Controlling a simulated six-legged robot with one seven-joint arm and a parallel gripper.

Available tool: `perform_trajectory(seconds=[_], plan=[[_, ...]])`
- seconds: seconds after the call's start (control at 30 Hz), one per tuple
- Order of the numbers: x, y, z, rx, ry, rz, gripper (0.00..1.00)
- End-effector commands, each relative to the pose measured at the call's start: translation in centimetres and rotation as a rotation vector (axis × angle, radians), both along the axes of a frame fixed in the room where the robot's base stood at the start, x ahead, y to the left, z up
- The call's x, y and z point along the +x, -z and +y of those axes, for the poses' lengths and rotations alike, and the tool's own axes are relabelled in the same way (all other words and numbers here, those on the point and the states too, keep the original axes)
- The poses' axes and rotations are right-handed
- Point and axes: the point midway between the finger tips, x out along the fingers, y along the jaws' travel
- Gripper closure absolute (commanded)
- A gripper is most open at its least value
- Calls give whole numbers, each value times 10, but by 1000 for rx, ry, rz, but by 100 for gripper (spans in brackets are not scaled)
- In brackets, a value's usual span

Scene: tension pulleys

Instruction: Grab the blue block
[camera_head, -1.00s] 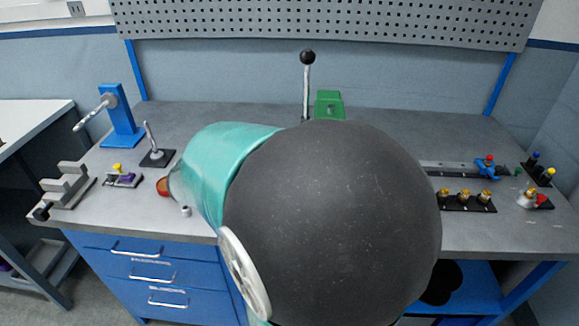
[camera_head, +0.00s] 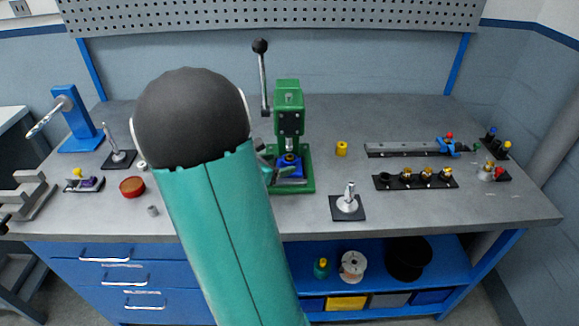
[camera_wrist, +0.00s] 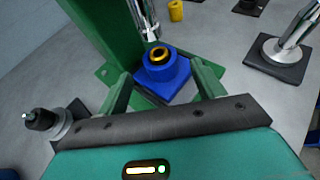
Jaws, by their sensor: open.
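The blue block (camera_wrist: 163,82) sits on the base of the green press, with a gold ring set in its top. In the head view the blue block (camera_head: 290,161) shows under the press ram, partly hidden by my gripper. My gripper (camera_wrist: 160,72) is open, its two green fingers on the left and right sides of the block in the wrist view. I cannot tell whether the fingers touch it.
The green press (camera_head: 289,100) stands at the table's middle, its ram above the block. A yellow cylinder (camera_head: 341,149) and a black stand with a metal post (camera_head: 347,204) are to its right. A red round dish (camera_head: 132,186) lies left of my arm.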

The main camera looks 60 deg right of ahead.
Motion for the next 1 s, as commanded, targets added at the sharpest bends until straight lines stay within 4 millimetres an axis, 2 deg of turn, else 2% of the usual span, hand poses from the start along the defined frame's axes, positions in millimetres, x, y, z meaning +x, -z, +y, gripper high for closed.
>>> perform_trajectory(seconds=[0.33, 0.63, 0.9, 0.97, 1.0], plan=[[-17, 12, -43, 0, 3, 1, 32], [-18, 14, -48, 0, 0, -1, 32], [-18, 14, -48, 0, 0, -1, 85], [-18, 13, -48, -2, 1, -1, 95], [-18, 13, -48, -2, 1, -1, 95]])
